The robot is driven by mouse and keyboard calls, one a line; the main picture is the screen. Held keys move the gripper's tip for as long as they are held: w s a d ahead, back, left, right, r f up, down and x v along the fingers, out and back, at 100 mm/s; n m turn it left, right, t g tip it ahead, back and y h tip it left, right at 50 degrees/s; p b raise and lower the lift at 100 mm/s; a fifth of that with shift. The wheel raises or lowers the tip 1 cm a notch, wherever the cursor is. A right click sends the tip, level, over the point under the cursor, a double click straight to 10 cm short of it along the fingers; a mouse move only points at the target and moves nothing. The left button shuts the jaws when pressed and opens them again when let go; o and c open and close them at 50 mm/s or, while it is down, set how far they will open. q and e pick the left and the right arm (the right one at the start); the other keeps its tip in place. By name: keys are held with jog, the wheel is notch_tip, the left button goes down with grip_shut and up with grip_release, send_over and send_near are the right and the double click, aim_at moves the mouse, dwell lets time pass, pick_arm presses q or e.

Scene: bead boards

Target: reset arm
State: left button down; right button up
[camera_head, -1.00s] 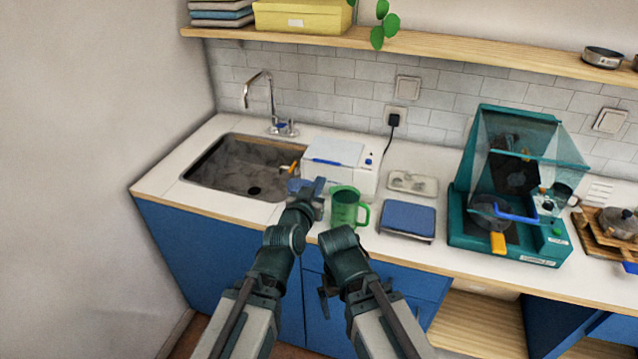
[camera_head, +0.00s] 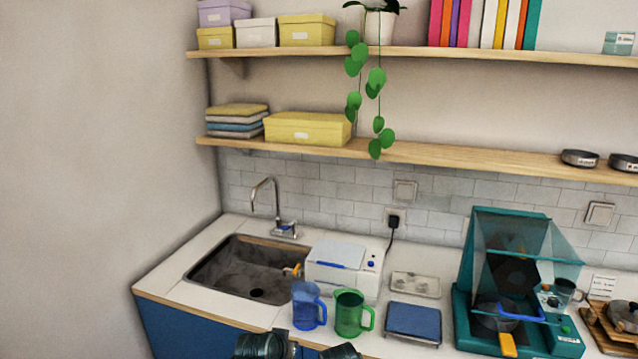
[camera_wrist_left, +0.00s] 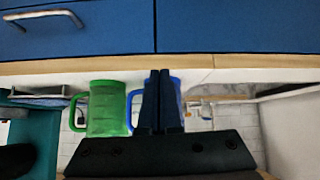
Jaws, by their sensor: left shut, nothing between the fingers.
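My left gripper (camera_wrist_left: 160,76) shows in the left wrist view, with its two dark fingers together and nothing between them. Its fingers overlap a blue mug (camera_wrist_left: 175,95) in that picture, which appears upside down. A green mug (camera_wrist_left: 107,108) is left of the fingers there. In the head view both grippers are out of frame, and only dark parts of my arms show at the bottom edge. There the blue mug (camera_head: 304,309) and green mug (camera_head: 348,318) stand side by side on the counter.
A sink (camera_head: 205,272) with a faucet is at the left of the counter. A white box-shaped appliance (camera_head: 325,275), a blue-topped scale (camera_head: 413,321) and a teal machine (camera_head: 463,318) stand along it. Shelves (camera_head: 430,152) hang above. Blue cabinet drawers (camera_wrist_left: 230,25) lie below the counter.

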pick_arm(q)
jog(key=s+a+f+n+g+y, duration=0.1)
jog(key=s+a+f+g, duration=0.25)
jog(key=s+a, duration=0.2)
jog(key=s+a+f+n+g+y, duration=0.2)
jog(key=s+a+f+g, duration=0.1)
jog(key=s+a+g, duration=0.3)
jog(key=s+d+r+m+p, duration=0.2)
jog(key=s+d+m, duration=0.2)
jog(key=d, duration=0.8)
jog(key=s, duration=0.2)
jog(key=shift+s+d+r+t+y, duration=0.2)
jog(key=shift+s+d+t+y, duration=0.1)
jog(key=shift+d+t+y, duration=0.1)
